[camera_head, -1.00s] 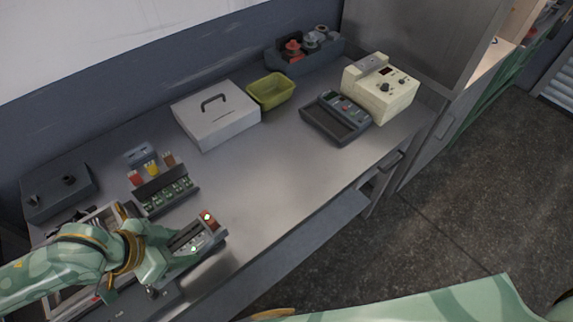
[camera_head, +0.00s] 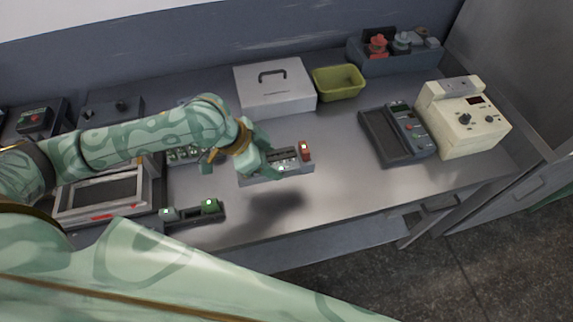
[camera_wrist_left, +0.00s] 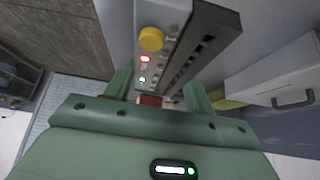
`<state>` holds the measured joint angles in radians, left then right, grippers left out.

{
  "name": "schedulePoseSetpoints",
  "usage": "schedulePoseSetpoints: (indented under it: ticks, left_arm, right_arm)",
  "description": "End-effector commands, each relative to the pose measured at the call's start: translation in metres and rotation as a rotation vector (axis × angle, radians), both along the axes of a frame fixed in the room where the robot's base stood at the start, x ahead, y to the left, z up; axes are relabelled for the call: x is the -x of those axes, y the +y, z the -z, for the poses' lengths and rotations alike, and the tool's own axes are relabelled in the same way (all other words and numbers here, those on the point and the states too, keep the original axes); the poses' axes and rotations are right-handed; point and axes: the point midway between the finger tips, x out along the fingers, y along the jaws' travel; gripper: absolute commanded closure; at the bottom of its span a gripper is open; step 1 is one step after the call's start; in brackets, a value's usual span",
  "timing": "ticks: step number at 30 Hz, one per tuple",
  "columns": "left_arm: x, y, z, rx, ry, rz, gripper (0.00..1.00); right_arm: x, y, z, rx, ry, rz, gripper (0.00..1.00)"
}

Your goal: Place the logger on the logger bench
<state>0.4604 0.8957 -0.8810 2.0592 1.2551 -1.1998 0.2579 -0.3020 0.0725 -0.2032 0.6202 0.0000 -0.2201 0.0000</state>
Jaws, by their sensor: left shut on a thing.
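The logger (camera_head: 296,167) appears to be the long grey device with a red block at one end in the head view. My left gripper (camera_head: 266,165) is shut on it and holds it above the steel bench (camera_head: 345,190), where a dark shadow lies below it. In the left wrist view the logger (camera_wrist_left: 182,35) stretches away from the fingers, showing a yellow button, small lights and a dark slotted side. The fingers hide part of its near end. My right gripper is not in view.
A dark base with a green block (camera_head: 209,207) sits at the bench's front left. A white case (camera_head: 275,95), yellow-green bin (camera_head: 338,83), dark tray device (camera_head: 390,140) and cream instrument (camera_head: 465,130) stand behind and right. The bench between them is clear.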

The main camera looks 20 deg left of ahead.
Motion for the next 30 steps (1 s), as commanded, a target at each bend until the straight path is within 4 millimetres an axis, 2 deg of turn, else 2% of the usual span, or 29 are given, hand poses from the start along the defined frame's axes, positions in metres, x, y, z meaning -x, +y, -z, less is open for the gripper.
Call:
schedulePoseSetpoints:
  ticks: [1,3,9,14,21,30]
  left_arm:
    - [-0.013,-0.004,0.008,0.005,-0.002,-0.002,0.69]
    - [-0.023,-0.007,0.025,0.004,0.001,-0.001,0.69]
    - [-0.046,-0.011,0.052,0.003,-0.001,-0.001,0.69]
    - [-0.054,-0.012,0.06,0.003,-0.001,-0.001,0.69]
    - [-0.056,-0.013,0.094,0.001,0.0,-0.002,0.69]
    - [-0.056,-0.013,0.093,0.001,-0.004,0.0,0.69]
  right_arm:
    - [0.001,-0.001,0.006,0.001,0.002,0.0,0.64]
    - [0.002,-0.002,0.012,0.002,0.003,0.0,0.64]
    - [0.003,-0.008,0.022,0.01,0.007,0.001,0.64]
    - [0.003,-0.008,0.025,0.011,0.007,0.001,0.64]
    - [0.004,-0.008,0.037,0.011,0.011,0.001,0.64]
    - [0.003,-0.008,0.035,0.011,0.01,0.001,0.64]
